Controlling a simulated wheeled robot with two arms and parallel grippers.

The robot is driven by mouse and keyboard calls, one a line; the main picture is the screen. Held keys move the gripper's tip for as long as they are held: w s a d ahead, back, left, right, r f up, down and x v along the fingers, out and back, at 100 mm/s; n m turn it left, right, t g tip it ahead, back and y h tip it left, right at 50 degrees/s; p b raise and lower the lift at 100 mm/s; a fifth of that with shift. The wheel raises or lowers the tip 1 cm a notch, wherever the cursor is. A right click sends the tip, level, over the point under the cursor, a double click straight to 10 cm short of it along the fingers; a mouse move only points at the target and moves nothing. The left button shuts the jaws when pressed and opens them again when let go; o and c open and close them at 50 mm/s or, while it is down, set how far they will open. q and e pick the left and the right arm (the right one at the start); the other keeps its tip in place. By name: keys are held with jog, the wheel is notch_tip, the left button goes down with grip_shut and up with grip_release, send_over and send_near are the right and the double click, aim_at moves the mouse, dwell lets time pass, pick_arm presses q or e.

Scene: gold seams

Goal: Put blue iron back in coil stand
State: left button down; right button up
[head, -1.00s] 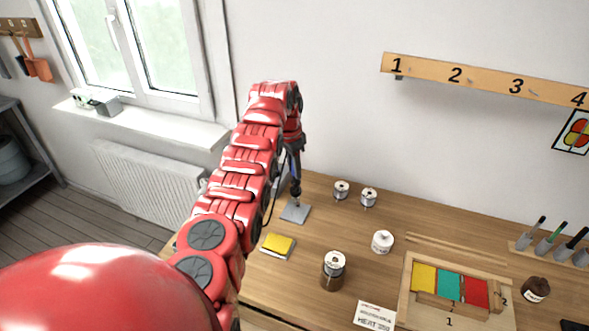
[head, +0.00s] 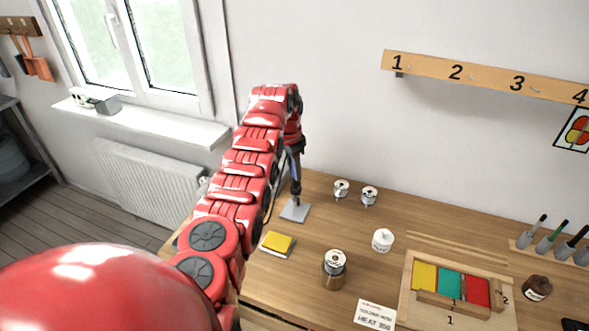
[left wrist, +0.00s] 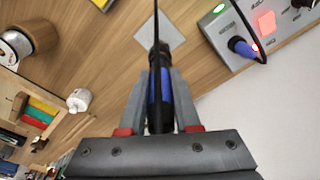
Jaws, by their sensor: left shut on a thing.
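My left gripper (left wrist: 159,110) is shut on the blue iron (left wrist: 153,88). In the head view the iron (head: 297,171) hangs upright below my red arm, its dark lower end over a small grey plate (head: 291,215). The plate also shows in the left wrist view (left wrist: 172,34), beyond the iron's dark end. The plate looks like the stand's base, but I cannot make out the coil clearly; the iron and gripper cover that spot. Whether the iron touches anything there is unclear. My right gripper is out of view.
A grey station (left wrist: 225,28) with a blue plug and a black cable stands near the plate. A yellow pad (head: 278,243), a brown-based jar (head: 334,278), a white pot (head: 382,241) and small tins (head: 341,190) stand around. Bare wood lies between them.

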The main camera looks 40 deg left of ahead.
pick_arm(q)
jog(key=shift+f+b, duration=0.35)
jog(key=shift+f, duration=0.45)
jog(key=shift+c, duration=0.3)
grip_release()
jog(key=shift+r, duration=0.15)
jog(key=shift+r, duration=2.2)
jog(key=shift+r+p, duration=0.5)
jog(key=shift+r, duration=0.65)
jog(key=shift+r, duration=0.1)
